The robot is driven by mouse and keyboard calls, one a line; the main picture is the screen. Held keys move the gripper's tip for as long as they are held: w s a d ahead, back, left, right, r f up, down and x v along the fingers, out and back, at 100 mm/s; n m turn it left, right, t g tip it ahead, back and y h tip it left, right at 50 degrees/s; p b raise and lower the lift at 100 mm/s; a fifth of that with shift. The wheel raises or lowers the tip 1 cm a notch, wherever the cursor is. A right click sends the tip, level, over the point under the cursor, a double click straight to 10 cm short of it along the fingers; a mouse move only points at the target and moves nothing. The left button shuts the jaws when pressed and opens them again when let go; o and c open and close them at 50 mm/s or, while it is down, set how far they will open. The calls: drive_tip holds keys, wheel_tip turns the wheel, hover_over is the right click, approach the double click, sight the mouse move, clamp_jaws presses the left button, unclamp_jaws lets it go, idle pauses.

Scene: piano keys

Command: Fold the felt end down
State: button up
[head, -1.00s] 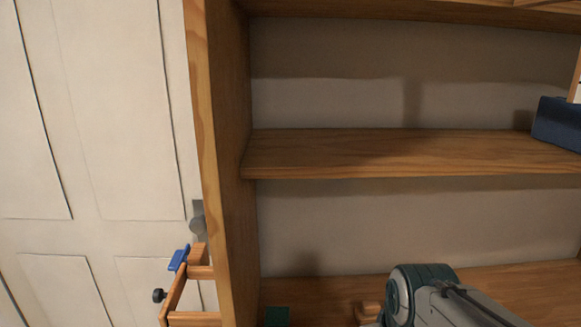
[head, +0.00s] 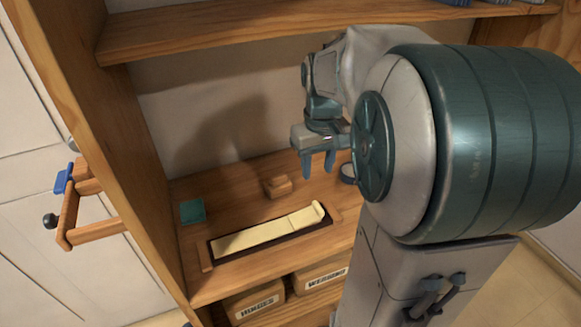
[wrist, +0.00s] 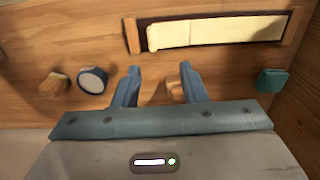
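A cream felt strip (head: 265,234) lies along a dark slot in a wooden tray (head: 205,257) on the lower shelf. Its right end (head: 319,210) stands curled up in the head view. In the wrist view the strip (wrist: 225,30) runs across the top, with the raised end (wrist: 152,38) at left. My gripper (head: 318,166) is above the shelf, behind and above the raised end, apart from the felt. In the wrist view its two blue fingers (wrist: 160,84) are spread, with nothing held between them.
A small wooden block (head: 277,186) sits behind the tray, and a teal block (head: 193,211) stands at left. The wrist view shows a round light-faced object (wrist: 92,80) and another wooden piece (wrist: 53,84). An upper shelf (head: 200,35) overhangs; a wooden side panel (head: 135,130) bounds the left.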

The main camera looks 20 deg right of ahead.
sight(318, 205)
drive_tip(key=f, duration=0.4)
drive_tip(key=d+f, duration=0.1)
drive_tip(key=f, duration=0.4)
drive_tip(key=w+f, duration=0.1)
drive_tip(key=f, duration=0.4)
drive_tip(key=shift+d+f, duration=0.15)
drive_tip(key=shift+d, duration=0.2)
